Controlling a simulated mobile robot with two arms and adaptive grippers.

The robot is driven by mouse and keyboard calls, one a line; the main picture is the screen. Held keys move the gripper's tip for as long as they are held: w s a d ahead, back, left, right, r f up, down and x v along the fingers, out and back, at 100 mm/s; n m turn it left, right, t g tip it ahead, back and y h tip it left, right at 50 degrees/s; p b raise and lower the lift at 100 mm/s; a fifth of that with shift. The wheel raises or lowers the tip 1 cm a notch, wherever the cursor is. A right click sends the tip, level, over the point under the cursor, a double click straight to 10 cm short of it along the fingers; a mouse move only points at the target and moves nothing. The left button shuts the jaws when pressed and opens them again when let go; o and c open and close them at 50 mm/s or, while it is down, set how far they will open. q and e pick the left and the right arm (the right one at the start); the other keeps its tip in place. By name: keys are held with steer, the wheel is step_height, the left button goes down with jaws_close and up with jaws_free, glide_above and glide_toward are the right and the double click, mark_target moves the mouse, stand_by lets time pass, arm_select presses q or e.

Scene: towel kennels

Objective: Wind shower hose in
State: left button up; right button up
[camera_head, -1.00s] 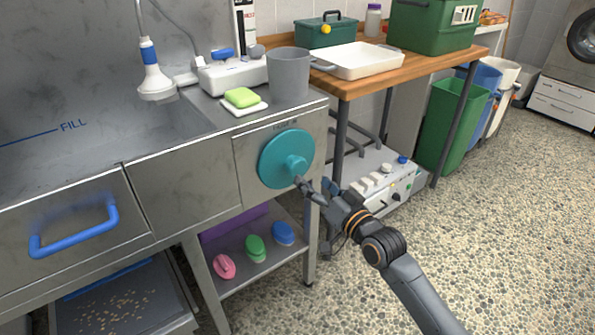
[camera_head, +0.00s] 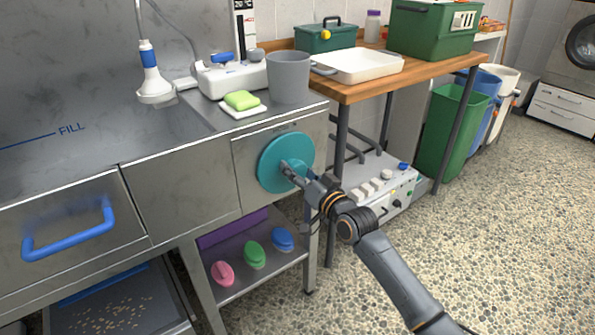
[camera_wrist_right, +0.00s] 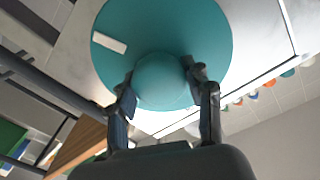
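A round teal reel wheel (camera_head: 270,178) with a raised hub knob sits on the steel front panel below the counter. My right gripper (camera_head: 291,168) is at this knob and partly hides it in the head view. In the right wrist view the teal knob (camera_wrist_right: 161,82) sits between the two fingers of my right gripper (camera_wrist_right: 160,77). The fingertips lie at its left and right edges; whether they press on it is unclear. A white shower head (camera_head: 155,84) with a blue collar stands at the sink, its hose (camera_head: 139,18) rising behind it. My left gripper is not visible.
A grey bucket (camera_head: 288,77) and a green sponge (camera_head: 241,100) stand on the counter above the wheel. A wooden table (camera_head: 425,72) with a white tray (camera_head: 358,66) is at the right. Pink, green and blue brushes lie on the shelf below. The pebbled floor at right is open.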

jaws_close()
